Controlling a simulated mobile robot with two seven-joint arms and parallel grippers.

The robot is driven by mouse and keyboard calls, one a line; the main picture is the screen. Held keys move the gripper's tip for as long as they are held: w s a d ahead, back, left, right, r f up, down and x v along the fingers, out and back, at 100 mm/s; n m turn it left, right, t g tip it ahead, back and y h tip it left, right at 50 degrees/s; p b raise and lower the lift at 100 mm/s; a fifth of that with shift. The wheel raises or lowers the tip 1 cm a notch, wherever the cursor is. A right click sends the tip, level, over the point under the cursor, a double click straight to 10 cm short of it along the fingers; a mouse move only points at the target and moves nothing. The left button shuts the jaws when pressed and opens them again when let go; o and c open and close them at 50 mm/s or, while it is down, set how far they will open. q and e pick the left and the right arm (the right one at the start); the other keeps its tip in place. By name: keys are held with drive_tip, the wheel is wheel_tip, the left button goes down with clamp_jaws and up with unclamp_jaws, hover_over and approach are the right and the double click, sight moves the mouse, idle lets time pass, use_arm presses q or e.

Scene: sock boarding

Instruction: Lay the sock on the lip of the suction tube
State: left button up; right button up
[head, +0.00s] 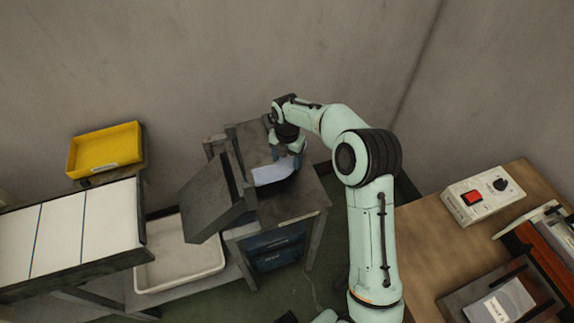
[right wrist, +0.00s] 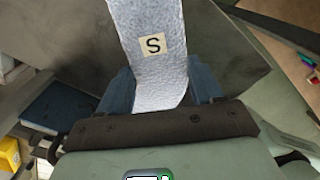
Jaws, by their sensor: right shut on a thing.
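The sock (head: 273,171) is a pale blue-grey fabric strip, and in the right wrist view it (right wrist: 150,75) carries a square label with a black "S". My right gripper (head: 292,158) is shut on the sock, which extends out beyond the blue-grey fingers (right wrist: 155,98). In the head view the gripper and sock are over the dark grey machine stand (head: 300,205), beside its slanted panel (head: 210,202). I cannot make out the suction tube or its lip; the sock and gripper cover part of the stand. My left gripper does not show.
A yellow bin (head: 105,148) stands at the far left above white panels (head: 58,235). A white tray (head: 180,258) lies low beside the stand. A wooden bench (head: 432,240) at right carries a control box (head: 487,195) with a red switch. The wall is close behind.

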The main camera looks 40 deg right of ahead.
sight(287, 162)
drive_tip(key=shift+f, duration=1.8)
drive_tip(key=shift+f, duration=0.1)
drive_tip(key=o, duration=1)
drive_tip(key=shift+f, duration=0.1)
wheel_tip(287, 162, up, 12)
drive_tip(key=shift+r+p, duration=0.2)
drive_tip(key=shift+p, duration=0.3)
